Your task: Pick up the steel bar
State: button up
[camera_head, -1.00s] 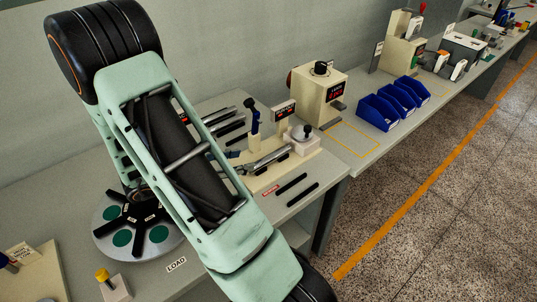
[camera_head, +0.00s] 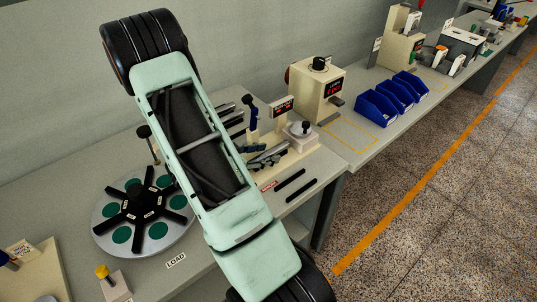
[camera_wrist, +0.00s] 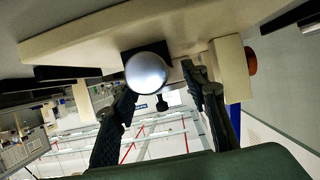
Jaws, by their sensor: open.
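A shiny round grey end, which looks like the steel bar (camera_wrist: 146,72) seen end-on, shows in the wrist view. It lies between and just past the dark fingertips of my gripper (camera_wrist: 162,82). The fingers stand apart, one on each side, with no clear grip on it. In the head view my gripper (camera_head: 257,156) is by the cream fixture on the bench, where a grey bar (camera_head: 271,152) lies partly hidden by the fingers. I cannot tell whether the fingers touch it.
A round turntable (camera_head: 105,236) with green discs stands at left. A small red display (camera_head: 283,107) and a clamp knob (camera_head: 304,127) rise close to my gripper. Two black strips (camera_head: 290,179) lie in front. Blue bins (camera_head: 377,108) stand farther right.

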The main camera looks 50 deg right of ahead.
aim_at(265, 153)
jog(key=shift+c, duration=0.3)
grip_shut()
jog(key=shift+r, duration=0.1)
jog(key=shift+r, duration=0.4)
notch_tip(265, 153, up, 2)
jog(key=shift+r, duration=0.1)
jog(key=s+a+r+b, duration=0.3)
jog(key=s+a+r, duration=0.5)
jog(key=s, duration=0.3)
jog(key=shift+r+b, duration=0.3)
jog(key=shift+r, duration=0.55)
